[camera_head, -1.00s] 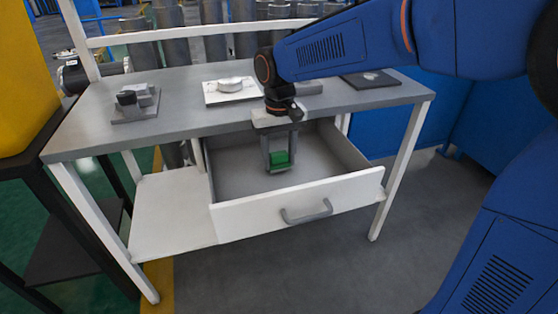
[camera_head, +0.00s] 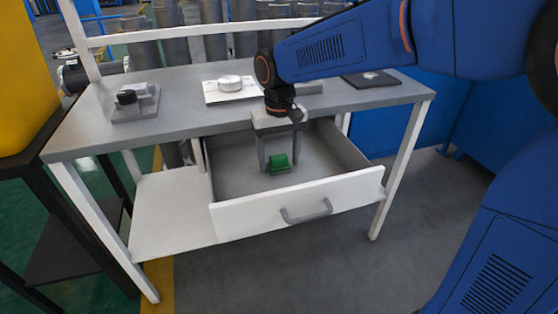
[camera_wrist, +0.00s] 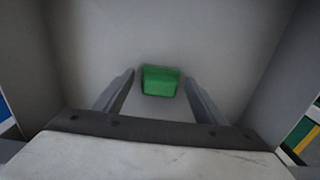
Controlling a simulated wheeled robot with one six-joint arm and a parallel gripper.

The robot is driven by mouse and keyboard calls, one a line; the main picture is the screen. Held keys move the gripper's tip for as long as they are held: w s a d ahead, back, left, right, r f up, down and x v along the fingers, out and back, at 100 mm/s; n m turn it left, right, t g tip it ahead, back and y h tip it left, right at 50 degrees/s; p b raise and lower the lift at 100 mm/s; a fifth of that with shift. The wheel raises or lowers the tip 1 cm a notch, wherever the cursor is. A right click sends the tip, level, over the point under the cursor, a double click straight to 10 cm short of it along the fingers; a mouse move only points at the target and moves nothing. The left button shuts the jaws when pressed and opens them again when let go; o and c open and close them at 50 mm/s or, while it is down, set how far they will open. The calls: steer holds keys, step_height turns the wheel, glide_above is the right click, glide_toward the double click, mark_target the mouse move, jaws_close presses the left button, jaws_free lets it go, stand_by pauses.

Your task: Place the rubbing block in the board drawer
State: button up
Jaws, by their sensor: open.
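The green rubbing block (camera_head: 280,164) lies in the open board drawer (camera_head: 255,218), near the middle of its floor. It also shows in the wrist view (camera_wrist: 160,81), between and a little beyond the fingertips. My gripper (camera_head: 281,167) is inside the drawer above its floor, with its fingers pointing down and spread apart. In the wrist view my gripper (camera_wrist: 160,85) has a gap on each side of the block. The drawer is pulled out from under the grey bench top (camera_head: 180,110), with its handle (camera_head: 306,211) facing front.
On the bench are a grey fixture with a dark knob (camera_head: 136,101), a white plate with a round part (camera_head: 230,88) and a dark flat pad (camera_head: 371,79). The bench edge overhangs the drawer's back. The drawer floor around the block is clear.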

mark_target(279, 157)
step_height(279, 157, up, 11)
steer(key=shift+r, duration=0.2)
stand_by(0.5)
